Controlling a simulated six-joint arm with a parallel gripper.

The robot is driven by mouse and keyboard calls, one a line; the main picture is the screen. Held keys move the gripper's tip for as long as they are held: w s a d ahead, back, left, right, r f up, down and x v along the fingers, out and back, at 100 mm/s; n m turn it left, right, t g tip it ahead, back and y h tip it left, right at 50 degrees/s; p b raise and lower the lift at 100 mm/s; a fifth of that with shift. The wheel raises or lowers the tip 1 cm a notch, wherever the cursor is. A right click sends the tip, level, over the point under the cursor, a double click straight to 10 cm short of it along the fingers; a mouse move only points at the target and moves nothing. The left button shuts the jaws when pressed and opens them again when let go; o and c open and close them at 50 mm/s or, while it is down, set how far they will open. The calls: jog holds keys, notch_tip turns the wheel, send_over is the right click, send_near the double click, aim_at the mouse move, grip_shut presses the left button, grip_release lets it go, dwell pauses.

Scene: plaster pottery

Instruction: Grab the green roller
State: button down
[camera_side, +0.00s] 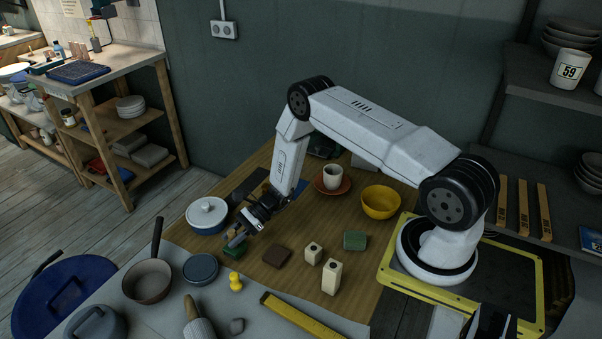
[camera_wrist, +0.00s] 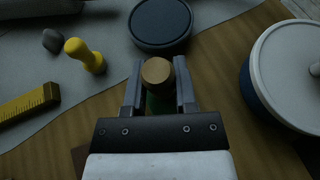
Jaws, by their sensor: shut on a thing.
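The green roller (camera_wrist: 157,103) is between the fingers of my gripper (camera_wrist: 160,85) in the wrist view, its round tan end facing the camera and its green body mostly hidden below. In the side view my gripper (camera_side: 238,239) points down at the left part of the wooden table, shut on the roller. A green patch (camera_side: 235,252) shows right under the fingers there. I cannot tell whether the roller touches the table.
A white-lidded blue pot (camera_side: 207,215) stands close left of my gripper. A dark round lidded tin (camera_side: 201,268), yellow stamp (camera_side: 236,283) and brown block (camera_side: 277,256) lie near. A green block (camera_side: 355,240), cream blocks (camera_side: 331,277) and yellow bowl (camera_side: 381,202) are farther right.

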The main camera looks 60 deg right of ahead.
jog(key=shift+r, duration=0.15)
jog(key=shift+r, duration=0.85)
jog(key=s+r, duration=1.1)
jog(key=s, duration=0.3)
